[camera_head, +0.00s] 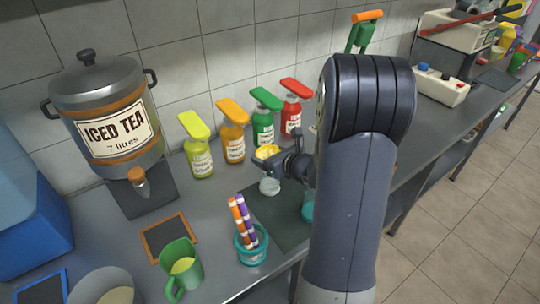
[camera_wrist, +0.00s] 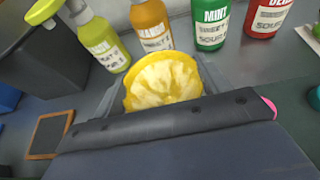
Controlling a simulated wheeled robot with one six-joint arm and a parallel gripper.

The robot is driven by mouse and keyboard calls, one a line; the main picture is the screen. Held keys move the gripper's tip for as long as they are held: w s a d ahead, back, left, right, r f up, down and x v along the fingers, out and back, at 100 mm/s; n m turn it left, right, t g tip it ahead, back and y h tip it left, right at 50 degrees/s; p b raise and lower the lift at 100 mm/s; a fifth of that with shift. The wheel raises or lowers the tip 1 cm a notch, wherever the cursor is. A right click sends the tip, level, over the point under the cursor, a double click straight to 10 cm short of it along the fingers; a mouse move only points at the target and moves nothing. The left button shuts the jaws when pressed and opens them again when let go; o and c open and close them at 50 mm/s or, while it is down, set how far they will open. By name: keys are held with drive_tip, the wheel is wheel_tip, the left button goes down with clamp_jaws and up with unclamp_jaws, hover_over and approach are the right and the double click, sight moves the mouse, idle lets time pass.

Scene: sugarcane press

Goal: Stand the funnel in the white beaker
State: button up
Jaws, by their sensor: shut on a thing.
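A small whitish vessel (camera_head: 269,187), seemingly the white beaker, shows just below the funnel in the head view. I cannot tell whether the funnel's spout is inside it or above it, as the spout is hidden.
Several syrup bottles (camera_head: 233,131) stand in a row behind my gripper. A dark mat (camera_head: 280,216) lies under it. A teal cup (camera_head: 251,245) with striped sticks and a green jug (camera_head: 180,268) stand in front. An iced tea dispenser (camera_head: 108,110) is at the left.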

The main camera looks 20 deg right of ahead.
drive_tip(key=o, duration=1.1)
drive_tip(key=shift+c, duration=0.2)
drive_tip(key=shift+o, duration=0.2)
drive_tip(key=shift+r, duration=0.1)
wheel_tip(320, 180, up, 7)
drive_tip(key=p, duration=0.5)
drive_tip(key=shift+f, duration=0.2)
wheel_tip(320, 180, down, 6)
drive_tip(key=b, duration=0.4)
drive_tip(key=shift+f+b, duration=0.25)
drive_tip(key=shift+b, duration=0.15)
